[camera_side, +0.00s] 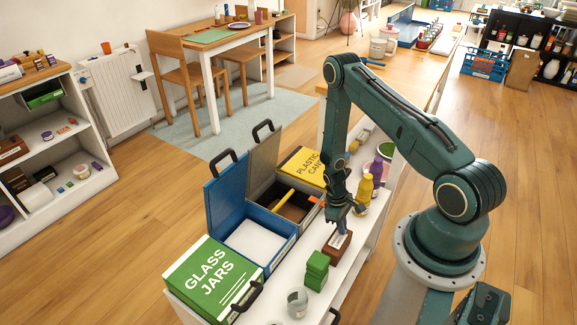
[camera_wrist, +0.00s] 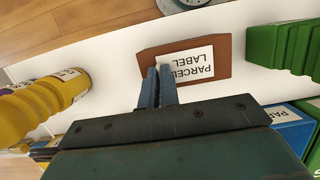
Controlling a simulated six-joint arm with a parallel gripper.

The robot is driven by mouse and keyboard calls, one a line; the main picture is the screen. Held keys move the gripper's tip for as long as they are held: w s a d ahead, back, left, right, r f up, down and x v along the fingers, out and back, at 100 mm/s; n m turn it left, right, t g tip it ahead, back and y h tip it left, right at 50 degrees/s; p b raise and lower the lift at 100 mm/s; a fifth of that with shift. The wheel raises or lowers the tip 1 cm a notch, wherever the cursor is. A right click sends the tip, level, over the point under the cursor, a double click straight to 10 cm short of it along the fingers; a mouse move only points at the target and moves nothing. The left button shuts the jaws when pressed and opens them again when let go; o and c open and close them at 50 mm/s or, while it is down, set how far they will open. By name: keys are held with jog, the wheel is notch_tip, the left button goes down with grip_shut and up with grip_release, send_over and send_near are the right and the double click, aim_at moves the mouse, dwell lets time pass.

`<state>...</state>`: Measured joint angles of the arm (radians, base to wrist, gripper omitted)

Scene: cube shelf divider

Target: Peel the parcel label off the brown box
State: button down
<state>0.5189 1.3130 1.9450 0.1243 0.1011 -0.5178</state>
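The brown box (camera_side: 337,247) stands on the white bench top under my gripper. In the wrist view its top (camera_wrist: 223,48) carries a white label (camera_wrist: 190,64) reading PARCEL LABEL, upside down there. The label lies flat over most of its visible area. My gripper (camera_wrist: 157,70) has its two blue fingertips close together at the label's left edge, over the box top. The fingers hide that corner, and I cannot tell whether they pinch it. In the side view my gripper (camera_side: 342,212) points down just above the box.
Green blocks (camera_side: 317,270) stand close beside the brown box. Yellow bottles (camera_side: 365,187) stand on its other side. A blue bin (camera_side: 262,219) with an open lid, a grey-lidded bin and a green GLASS JARS bin (camera_side: 213,282) line the bench. A grey cup (camera_side: 297,302) stands near the front.

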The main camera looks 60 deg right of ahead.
jog(key=shift+d+r, duration=0.25)
jog(key=shift+r, duration=0.65)
jog(key=shift+d+r, duration=0.25)
jog(key=shift+r, duration=0.6)
dwell(1.2)
jog(key=shift+r, duration=0.1)
dwell(0.4)
jog(key=shift+s+v, duration=0.2)
jog(key=shift+v, duration=0.6)
jog(key=shift+s+v, duration=0.2)
jog(key=shift+v, duration=0.55)
jog(key=shift+s+v, duration=0.15)
jog(key=shift+v, duration=0.65)
